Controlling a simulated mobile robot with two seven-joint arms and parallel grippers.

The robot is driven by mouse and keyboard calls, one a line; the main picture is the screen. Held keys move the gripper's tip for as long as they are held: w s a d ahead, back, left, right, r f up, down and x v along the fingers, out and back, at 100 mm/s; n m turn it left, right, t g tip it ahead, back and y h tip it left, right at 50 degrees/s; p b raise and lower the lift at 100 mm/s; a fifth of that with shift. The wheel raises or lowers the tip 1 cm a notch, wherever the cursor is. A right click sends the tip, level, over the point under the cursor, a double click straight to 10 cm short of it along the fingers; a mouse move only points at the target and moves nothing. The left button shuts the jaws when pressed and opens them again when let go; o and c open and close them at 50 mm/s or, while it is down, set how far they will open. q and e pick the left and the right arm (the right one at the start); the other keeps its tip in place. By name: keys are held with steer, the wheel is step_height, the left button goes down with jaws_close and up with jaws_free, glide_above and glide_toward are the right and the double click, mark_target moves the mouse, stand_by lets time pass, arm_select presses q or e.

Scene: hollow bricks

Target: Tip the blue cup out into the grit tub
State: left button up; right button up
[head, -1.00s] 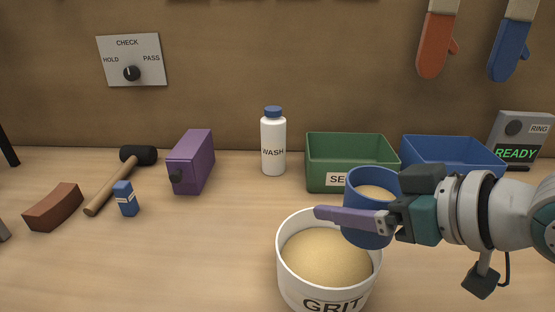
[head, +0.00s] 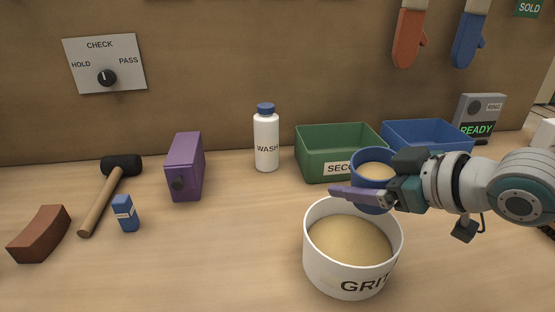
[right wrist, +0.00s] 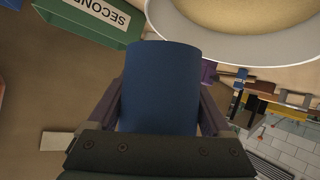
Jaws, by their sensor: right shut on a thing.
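The blue cup (head: 372,199) holds tan grit up near its rim and looks upright, or nearly so. My right gripper (head: 365,195) is shut on the cup, with a purple finger across its near side. The cup is at the back edge of the grit tub (head: 352,283), a white round tub with tan grit inside. In the right wrist view the blue cup (right wrist: 160,90) sits between the fingers, and the tub's rim (right wrist: 235,52) is close beyond it. My left gripper is not in view.
A green bin (head: 318,165) and a blue bin (head: 400,130) stand behind the cup. The front left bench is clear.

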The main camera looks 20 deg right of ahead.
steer(key=shift+r+p, duration=0.2)
steer(key=shift+p, duration=0.35)
steer(key=shift+d+n+t+h, duration=0.1)
steer(key=shift+n+t+h, duration=0.2)
steer(key=shift+n+h, duration=0.15)
steer(key=shift+w, duration=0.1)
steer(key=shift+d+n+p, duration=0.1)
steer(key=shift+n+p, duration=0.15)
steer(key=shift+p, duration=0.1)
steer(key=shift+d+n+h, duration=0.1)
steer(key=shift+n+h, duration=0.2)
steer(key=shift+h, duration=0.05)
steer(key=shift+t, duration=0.3)
steer(key=shift+d, duration=0.1)
